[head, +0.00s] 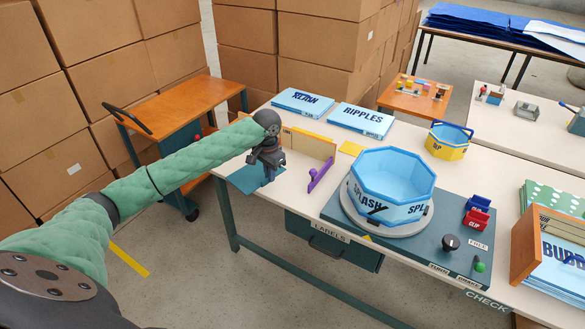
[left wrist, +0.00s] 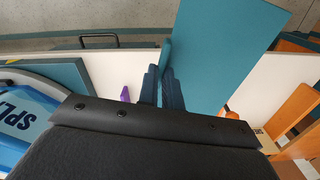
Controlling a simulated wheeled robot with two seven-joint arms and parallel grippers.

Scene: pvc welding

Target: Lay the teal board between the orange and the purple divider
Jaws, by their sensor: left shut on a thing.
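My left gripper (head: 268,174) is shut on the teal board (head: 248,179) and holds it near the table's left edge, with part of the board sticking out past the edge. In the left wrist view the gripper's fingers (left wrist: 168,88) pinch the board (left wrist: 235,50) at its side. The purple divider (head: 319,175) stands on the table to the right of the gripper; a bit of it shows in the left wrist view (left wrist: 125,94). A small orange piece, probably the orange divider (left wrist: 231,114), shows right of the fingers; it seems hidden behind the gripper in the head view. My right gripper is not in view.
A yellow-orange upright panel (head: 310,146) stands behind the gripper. A blue octagonal pool (head: 392,176) sits on a turntable to the right. Boxes labelled RIPPLES (head: 361,119) lie at the back. An orange-topped cart (head: 165,103) stands left of the table.

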